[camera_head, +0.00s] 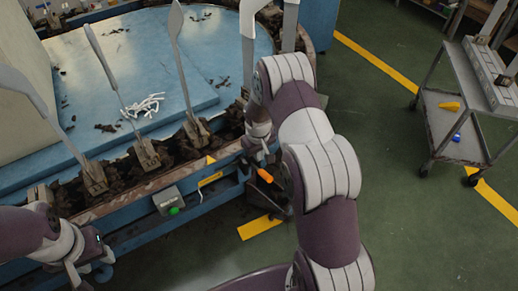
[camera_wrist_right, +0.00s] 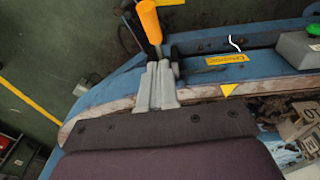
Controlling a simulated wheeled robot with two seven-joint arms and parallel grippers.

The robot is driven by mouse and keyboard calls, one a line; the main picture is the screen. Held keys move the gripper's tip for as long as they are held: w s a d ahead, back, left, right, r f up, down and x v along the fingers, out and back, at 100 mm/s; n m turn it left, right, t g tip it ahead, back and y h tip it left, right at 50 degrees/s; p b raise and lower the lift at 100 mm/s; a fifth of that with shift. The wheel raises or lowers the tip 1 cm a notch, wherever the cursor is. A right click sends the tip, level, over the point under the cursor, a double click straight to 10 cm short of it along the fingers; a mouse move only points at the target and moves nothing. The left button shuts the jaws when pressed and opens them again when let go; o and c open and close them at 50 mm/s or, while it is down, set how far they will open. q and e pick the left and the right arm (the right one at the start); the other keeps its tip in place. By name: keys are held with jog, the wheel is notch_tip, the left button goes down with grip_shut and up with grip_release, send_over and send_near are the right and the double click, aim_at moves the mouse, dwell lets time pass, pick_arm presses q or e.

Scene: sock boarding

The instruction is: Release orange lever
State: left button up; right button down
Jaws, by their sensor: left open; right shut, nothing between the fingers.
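The orange lever (camera_head: 265,175) sticks out from the front side of the blue machine, beside a yellow label. In the right wrist view its orange handle (camera_wrist_right: 149,20) stands just beyond the fingertips. My right gripper (camera_head: 257,155) is at the lever, with its fingers partly hidden by the arm in the head view. In the right wrist view my right gripper (camera_wrist_right: 158,68) is shut, with nothing between its fingers. I cannot tell whether the fingertips touch the lever's shaft. My left gripper (camera_head: 92,268) is open at the lower left, away from the lever.
The machine (camera_head: 225,100) carries several upright grey sock forms (camera_head: 102,62) along its dirty rim. White strands (camera_head: 143,105) lie on its blue top. A control box with a green button (camera_head: 174,211) is left of the lever. A grey cart (camera_head: 455,135) stands at right on open green floor.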

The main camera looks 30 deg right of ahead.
aim_at(268, 179)
jog(key=f, duration=0.3)
jog(key=s+d+f, duration=0.1)
jog(key=f, duration=0.1)
jog(key=shift+f+b, duration=0.3)
jog(key=shift+b, duration=0.05)
jog(key=shift+s+f, duration=0.15)
jog(key=shift+f, duration=0.25)
jog(key=shift+s+d+f, duration=0.1)
jog(key=shift+s+f, duration=0.35)
jog(key=shift+f, duration=0.05)
jog(key=s+f+t, duration=0.2)
jog(key=t, duration=0.1)
jog(key=shift+f, duration=0.4)
notch_tip(268, 179, down, 8)
jog(key=s+t+b, duration=0.1)
jog(key=t+b, duration=0.2)
jog(key=b, duration=0.3)
jog(key=shift+s, duration=0.15)
